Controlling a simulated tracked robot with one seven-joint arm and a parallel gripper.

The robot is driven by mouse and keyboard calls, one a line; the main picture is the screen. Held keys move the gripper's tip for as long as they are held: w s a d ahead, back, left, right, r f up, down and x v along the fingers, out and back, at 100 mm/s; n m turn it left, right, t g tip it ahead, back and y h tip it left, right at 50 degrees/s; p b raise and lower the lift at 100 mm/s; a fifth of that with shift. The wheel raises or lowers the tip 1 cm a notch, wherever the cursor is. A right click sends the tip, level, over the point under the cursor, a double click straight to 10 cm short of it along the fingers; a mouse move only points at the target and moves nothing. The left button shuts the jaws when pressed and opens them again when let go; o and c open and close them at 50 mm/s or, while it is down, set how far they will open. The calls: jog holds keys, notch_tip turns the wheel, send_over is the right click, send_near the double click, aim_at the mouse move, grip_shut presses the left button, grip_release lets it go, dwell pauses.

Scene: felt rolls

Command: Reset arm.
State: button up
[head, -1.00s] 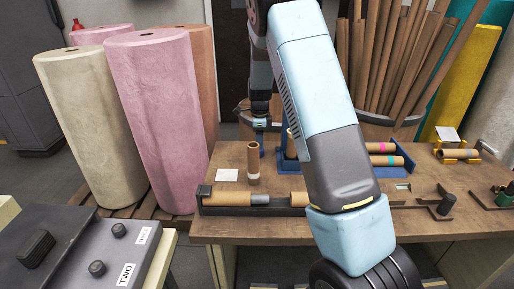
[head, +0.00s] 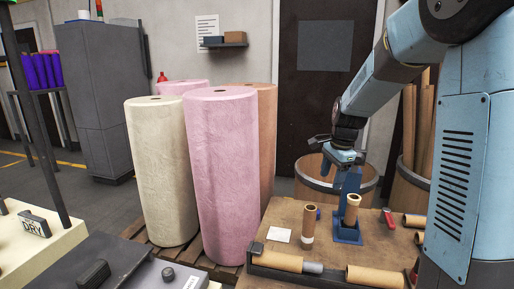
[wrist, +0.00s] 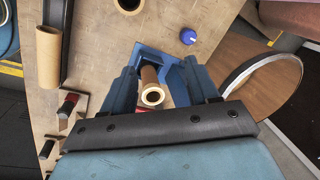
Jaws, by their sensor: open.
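My gripper (head: 348,184) hangs over the table by the blue stand (head: 347,232), with its fingers pointing down. A cardboard tube (head: 353,207) stands upright in that stand. In the wrist view my gripper (wrist: 160,85) is open, with a blue finger at each side and the tube's open end (wrist: 152,96) seen between them. The fingers look clear of the tube there, and nothing is held. A second tube (head: 308,224) stands upright on the table, left of the stand.
Tubes (head: 277,261) lie in a black tray along the table's near edge. A white card (head: 279,235) lies flat on the table. A blue cap (wrist: 188,37) is near the stand. Large felt rolls (head: 222,175) stand at left, and a wooden tub (head: 310,188) is behind the table.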

jog(key=s+r+n+t, duration=0.1)
jog(key=s+r+n, duration=0.2)
jog(key=s, duration=0.6)
jog(key=s+r+n+t, duration=0.1)
jog(key=s+r+n, duration=0.2)
jog(key=s+n, duration=0.3)
jog(key=s+r+n+t+h, duration=0.1)
jog(key=s+r+n, duration=0.3)
jog(key=s, duration=1)
jog(key=shift+n+t, duration=0.4)
